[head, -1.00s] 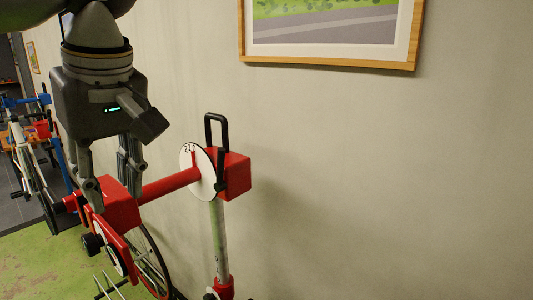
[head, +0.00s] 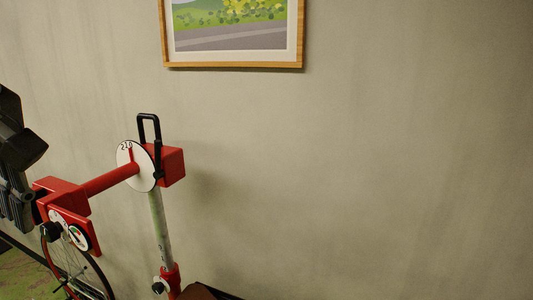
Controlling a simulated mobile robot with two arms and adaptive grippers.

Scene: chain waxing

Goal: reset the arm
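My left gripper (head: 15,190) is at the left edge of the head view, fingers pointing down, partly cut off by the frame. It is beside the left end of the red repair stand clamp (head: 62,192). I cannot tell whether it touches the clamp or how far apart its fingers are. No held object shows in it. My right gripper is not in view.
The stand has a red arm (head: 110,180), a white dial (head: 138,172), a black lever handle (head: 149,130) and a silver post (head: 160,230). A bicycle wheel (head: 75,265) is below the clamp. A framed picture (head: 235,66) hangs on the wall. The right side shows bare wall.

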